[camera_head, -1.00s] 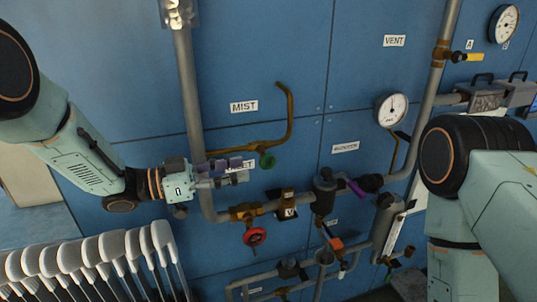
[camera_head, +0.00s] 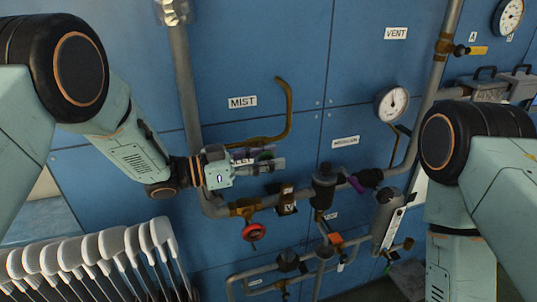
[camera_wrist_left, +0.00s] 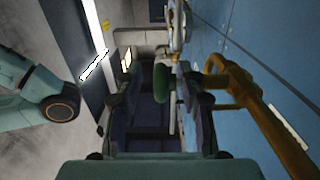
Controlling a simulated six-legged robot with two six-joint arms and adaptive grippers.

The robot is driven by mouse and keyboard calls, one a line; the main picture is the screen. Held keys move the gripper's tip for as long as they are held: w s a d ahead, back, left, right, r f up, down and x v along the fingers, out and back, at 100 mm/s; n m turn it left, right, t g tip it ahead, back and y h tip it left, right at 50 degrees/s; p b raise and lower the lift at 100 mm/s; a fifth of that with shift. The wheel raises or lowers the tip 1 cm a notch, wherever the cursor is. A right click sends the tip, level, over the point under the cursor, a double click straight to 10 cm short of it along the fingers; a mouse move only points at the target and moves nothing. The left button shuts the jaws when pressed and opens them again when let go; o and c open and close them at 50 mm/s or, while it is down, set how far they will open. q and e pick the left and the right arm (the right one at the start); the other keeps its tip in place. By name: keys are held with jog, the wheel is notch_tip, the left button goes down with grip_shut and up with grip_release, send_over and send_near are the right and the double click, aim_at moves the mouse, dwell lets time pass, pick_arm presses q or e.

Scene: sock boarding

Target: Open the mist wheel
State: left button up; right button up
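The mist wheel is a small green handwheel (camera_wrist_left: 162,82) on a brass pipe (camera_wrist_left: 243,90) in the left wrist view. In the head view it is mostly hidden behind my left gripper (camera_head: 268,158), below the MIST label (camera_head: 242,102). The brass pipe (camera_head: 289,112) rises to the right of that label. My left gripper is open, also in the left wrist view (camera_wrist_left: 160,105), with the wheel showing in the gap between its fingers. Whether the fingers touch the wheel I cannot tell. My right gripper is out of view; only its arm shows at the right.
A red handwheel (camera_head: 254,232) sits on the pipe below my left gripper. A grey vertical pipe (camera_head: 187,90) stands left of the MIST label. Several pale sock boards (camera_head: 110,245) stand at lower left. A gauge (camera_head: 392,103) is on the blue wall at right.

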pick_arm(q)
jog(key=shift+d, duration=0.2)
jog(key=shift+w+a, duration=0.15)
jog(key=shift+a, duration=0.25)
jog(key=shift+c, duration=0.9)
jog(key=shift+d, duration=0.3)
jog(key=c, duration=0.4)
jog(key=shift+a+f, duration=0.1)
grip_shut()
